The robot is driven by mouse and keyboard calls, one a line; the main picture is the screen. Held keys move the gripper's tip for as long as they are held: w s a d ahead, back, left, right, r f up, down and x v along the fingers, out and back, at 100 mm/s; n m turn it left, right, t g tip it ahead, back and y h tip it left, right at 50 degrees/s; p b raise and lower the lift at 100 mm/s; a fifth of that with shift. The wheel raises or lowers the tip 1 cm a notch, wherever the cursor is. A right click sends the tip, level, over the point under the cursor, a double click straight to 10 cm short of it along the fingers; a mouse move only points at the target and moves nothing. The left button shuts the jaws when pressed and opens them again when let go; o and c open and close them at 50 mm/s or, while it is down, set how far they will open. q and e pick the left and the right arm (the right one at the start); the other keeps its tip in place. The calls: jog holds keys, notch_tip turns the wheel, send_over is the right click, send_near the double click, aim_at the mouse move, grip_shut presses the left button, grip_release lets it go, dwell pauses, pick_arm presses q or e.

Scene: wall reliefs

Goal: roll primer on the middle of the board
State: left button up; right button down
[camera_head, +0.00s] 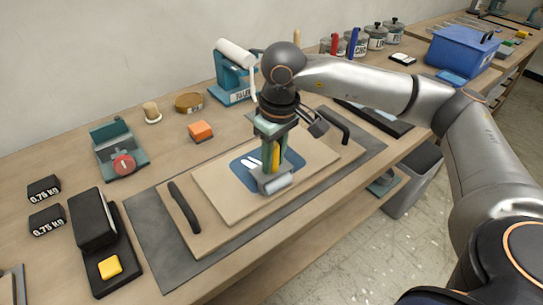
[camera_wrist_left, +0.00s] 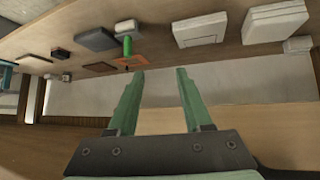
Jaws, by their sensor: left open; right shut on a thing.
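The board (camera_head: 225,198) is a pale flat panel lying on a larger wooden base (camera_head: 180,238) with black handles. A blue patch (camera_head: 241,169) with white marks shows in the middle of the board. My right gripper (camera_head: 270,158) points down over this patch, shut on a roller's yellow handle (camera_head: 276,155). The roller's grey-white head (camera_head: 278,185) is at the patch's near edge; whether it touches the board is hard to tell. The gripper hides part of the patch. My left gripper (camera_wrist_left: 158,72) is open and empty in the left wrist view; it is outside the head view.
A grey mat (camera_head: 150,240) lies under the base. A teal stand with a white roll (camera_head: 235,53) stands behind. An orange block (camera_head: 200,131), a teal device (camera_head: 119,150), black weights (camera_head: 43,188) and a black block (camera_head: 91,218) stand left. A blue bin (camera_head: 461,52) is at far right.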

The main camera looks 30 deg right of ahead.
jog(key=shift+w+a+r, duration=0.1)
jog(key=shift+w+a, duration=0.05)
jog(key=shift+w, duration=1.65)
jog(key=shift+w+a, duration=0.15)
jog(key=shift+w, duration=1.45)
jog(key=shift+w+a+p, duration=0.15)
jog(key=shift+w+p, duration=0.25)
jog(key=shift+w, duration=1.75)
jog(key=shift+w+a+p, duration=0.1)
jog(key=shift+w+p, duration=0.2)
jog(key=shift+w, duration=1.2)
notch_tip(320, 180, up, 5)
jog(key=p, duration=0.4)
